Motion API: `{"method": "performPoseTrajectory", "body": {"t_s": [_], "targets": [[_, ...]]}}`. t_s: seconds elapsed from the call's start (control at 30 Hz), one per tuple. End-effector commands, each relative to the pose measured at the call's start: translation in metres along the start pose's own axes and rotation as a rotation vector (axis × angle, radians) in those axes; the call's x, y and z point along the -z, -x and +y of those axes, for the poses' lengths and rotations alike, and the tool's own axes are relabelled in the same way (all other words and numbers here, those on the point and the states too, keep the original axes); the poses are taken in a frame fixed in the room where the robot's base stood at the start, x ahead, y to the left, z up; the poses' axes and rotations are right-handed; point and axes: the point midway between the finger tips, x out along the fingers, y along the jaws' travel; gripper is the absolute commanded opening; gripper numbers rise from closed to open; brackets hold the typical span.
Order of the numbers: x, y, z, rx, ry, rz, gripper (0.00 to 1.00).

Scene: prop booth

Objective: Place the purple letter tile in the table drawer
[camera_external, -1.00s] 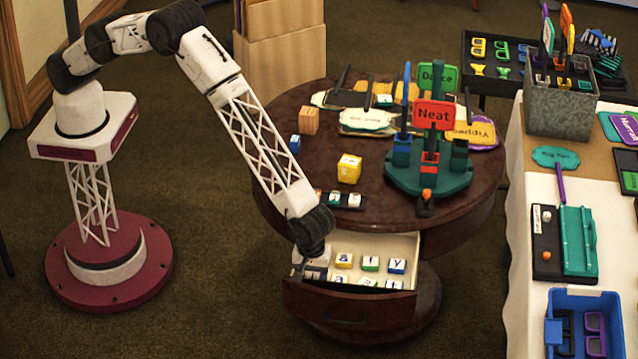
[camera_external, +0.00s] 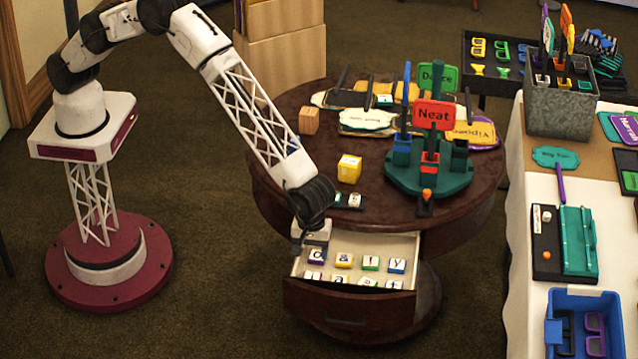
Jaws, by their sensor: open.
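The table drawer (camera_external: 350,306) is pulled out at the front of the round dark table (camera_external: 470,205). Its pale inside holds several letter tiles in rows. A white-faced tile with purple sides (camera_external: 316,257) lies at the back left of the drawer, in the row with a yellow tile (camera_external: 344,261), a green tile (camera_external: 370,264) and a blue tile (camera_external: 397,266). My gripper (camera_external: 311,246) is open just above the purple tile, over the drawer's back left corner. It looks apart from the tile, and its fingers are hard to make out.
A small dark rack (camera_external: 348,201) with tiles sits on the table, partly behind my arm. A yellow cube (camera_external: 349,169), a wooden block (camera_external: 309,121) and a green sign stand (camera_external: 430,180) stand on the tabletop. A white-covered table (camera_external: 520,260) is at the right.

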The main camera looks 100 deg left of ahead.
Motion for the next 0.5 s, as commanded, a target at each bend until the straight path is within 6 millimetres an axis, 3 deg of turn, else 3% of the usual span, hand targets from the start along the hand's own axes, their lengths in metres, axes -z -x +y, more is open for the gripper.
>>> {"method": "performPoseTrajectory", "body": {"t_s": [0.2, 0.5], "targets": [[0.000, 0.023, 0.000, 0.000, 0.000, 0.000, 0.60], [0.000, 0.030, 0.000, 0.001, 0.000, 0.001, 0.60]]}}
